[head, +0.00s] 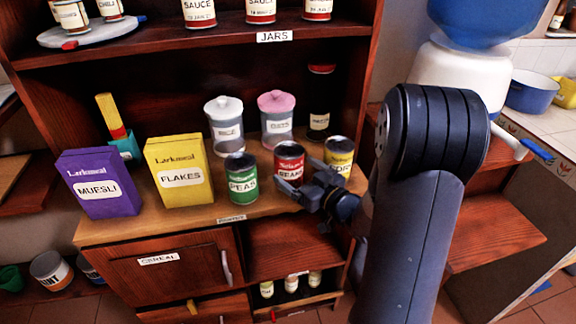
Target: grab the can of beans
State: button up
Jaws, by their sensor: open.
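The can of beans (289,158) is a red can with a white label reading "BEANS". It stands upright on the wooden counter, between the green peas can (242,179) on its left and the yellow can (339,153) on its right. My gripper (299,182) is open at the front of the beans can, low on its right side. Its fingers overlap the lower part of the can and its label in the picture. I cannot tell whether they touch it.
A yellow flakes box (180,178) and a purple muesli box (98,186) stand to the left. Two lidded jars (225,124) and a dark bottle (319,105) stand behind the cans. The jars shelf (215,48) is above. A water dispenser (462,78) stands at right behind my arm.

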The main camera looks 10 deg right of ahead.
jog(key=shift+x, duration=2.7)
jog(key=shift+a, duration=0.1)
jog(key=shift+c, duration=0.5)
jog(key=shift+r, duration=0.15)
jog(key=c, duration=1.3)
